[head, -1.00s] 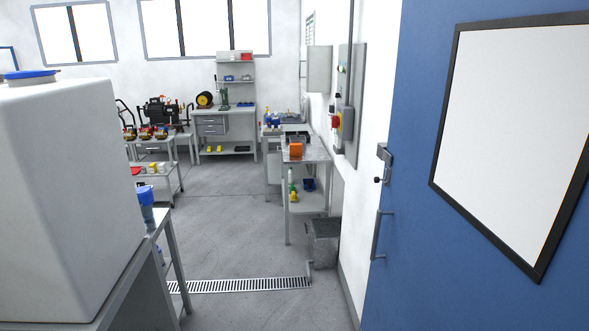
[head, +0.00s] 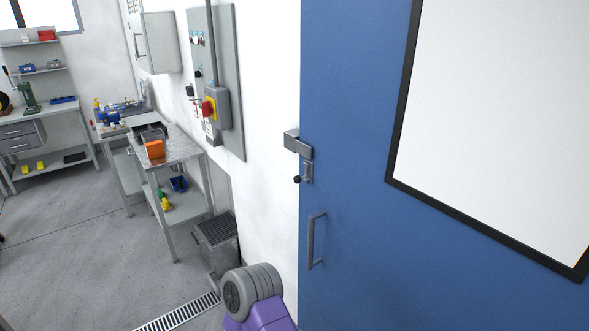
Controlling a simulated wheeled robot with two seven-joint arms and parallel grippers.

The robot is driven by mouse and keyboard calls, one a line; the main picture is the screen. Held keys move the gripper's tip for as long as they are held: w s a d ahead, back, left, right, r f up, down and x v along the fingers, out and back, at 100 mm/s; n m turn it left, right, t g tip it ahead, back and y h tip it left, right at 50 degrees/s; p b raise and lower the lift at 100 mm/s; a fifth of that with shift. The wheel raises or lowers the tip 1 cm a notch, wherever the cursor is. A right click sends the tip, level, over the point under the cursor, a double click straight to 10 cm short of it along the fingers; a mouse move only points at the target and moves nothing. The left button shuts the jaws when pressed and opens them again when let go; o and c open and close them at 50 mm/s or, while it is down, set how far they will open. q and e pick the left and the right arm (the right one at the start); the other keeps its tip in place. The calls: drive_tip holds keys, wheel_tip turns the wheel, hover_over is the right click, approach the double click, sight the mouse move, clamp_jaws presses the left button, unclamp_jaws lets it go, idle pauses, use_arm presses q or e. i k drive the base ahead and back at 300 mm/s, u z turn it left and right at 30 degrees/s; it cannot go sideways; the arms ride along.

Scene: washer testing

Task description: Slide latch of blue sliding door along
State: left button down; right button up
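The blue sliding door (head: 350,230) fills the right half of the head view. Its latch (head: 306,168) sits near the door's left edge, a small metal piece with a dark round knob (head: 297,179). A grey metal bracket (head: 297,142) is just above it at the door edge. A grey vertical pull handle (head: 316,240) is lower on the door. A grey and purple part of my own arm shows at the bottom centre, below and left of the handle and apart from the latch. Neither gripper's fingers are in view.
A white board with a black frame (head: 500,120) is on the door. Left of the door is a white wall with a control panel and red-yellow switch (head: 212,107). A steel workbench (head: 170,150) and grey bin (head: 216,242) stand along it. Open floor (head: 70,240) lies left, with a drain grate (head: 180,313).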

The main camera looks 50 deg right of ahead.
sight(297, 179)
drive_tip(key=z, duration=0.8)
drive_tip(key=i, duration=0.8)
drive_tip(key=z, duration=0.9)
